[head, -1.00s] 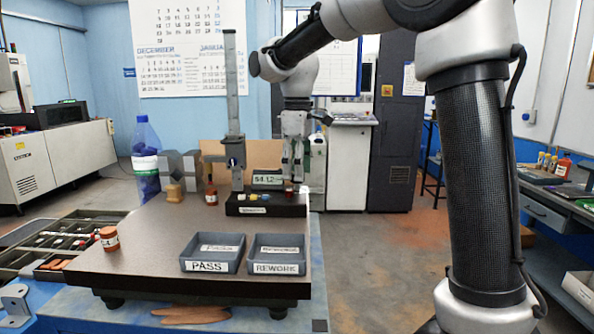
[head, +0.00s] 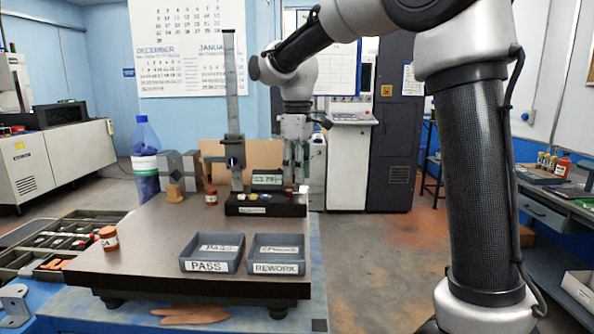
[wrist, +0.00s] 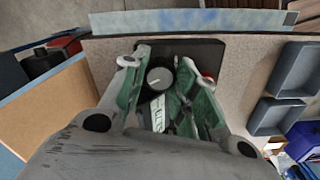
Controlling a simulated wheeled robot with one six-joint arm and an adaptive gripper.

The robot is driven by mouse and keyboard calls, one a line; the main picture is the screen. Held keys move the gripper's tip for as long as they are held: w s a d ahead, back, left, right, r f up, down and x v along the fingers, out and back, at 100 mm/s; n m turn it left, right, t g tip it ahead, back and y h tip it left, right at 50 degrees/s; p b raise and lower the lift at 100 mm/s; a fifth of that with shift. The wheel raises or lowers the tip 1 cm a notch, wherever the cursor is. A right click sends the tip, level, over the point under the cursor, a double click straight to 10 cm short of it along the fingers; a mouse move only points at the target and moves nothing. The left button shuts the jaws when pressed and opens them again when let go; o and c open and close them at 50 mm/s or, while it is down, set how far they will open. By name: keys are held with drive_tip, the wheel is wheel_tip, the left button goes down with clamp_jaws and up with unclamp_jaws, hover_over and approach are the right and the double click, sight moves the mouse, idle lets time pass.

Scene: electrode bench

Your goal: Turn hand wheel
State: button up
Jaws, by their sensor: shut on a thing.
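The height gauge (head: 231,95) stands on the dark plate, with a tall upright column, a carriage and a black base (head: 262,208). A small digital display (head: 267,179) sits above the base; its digits are too small to read surely. My gripper (head: 297,182) points down at the right end of the base. In the wrist view, its green fingers (wrist: 160,82) are shut around a round grey hand wheel (wrist: 158,78) with a white mark on its top. The fingers hide the wheel's sides. In the head view the wheel is mostly hidden by my gripper.
Two grey trays, PASS (head: 207,267) and REWORK (head: 276,268), sit at the plate's front right. An orange-labelled jar (head: 109,239) stands at the front left. A bottle (head: 145,160) and metal blocks stand at the back left. The middle of the plate (head: 160,235) is clear.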

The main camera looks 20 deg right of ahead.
drive_tip(key=shift+m, duration=2.7)
drive_tip(key=o, duration=1)
drive_tip(key=shift+o, duration=0.2)
drive_tip(key=shift+r, duration=0.15)
wheel_tip(320, 180, up, 12)
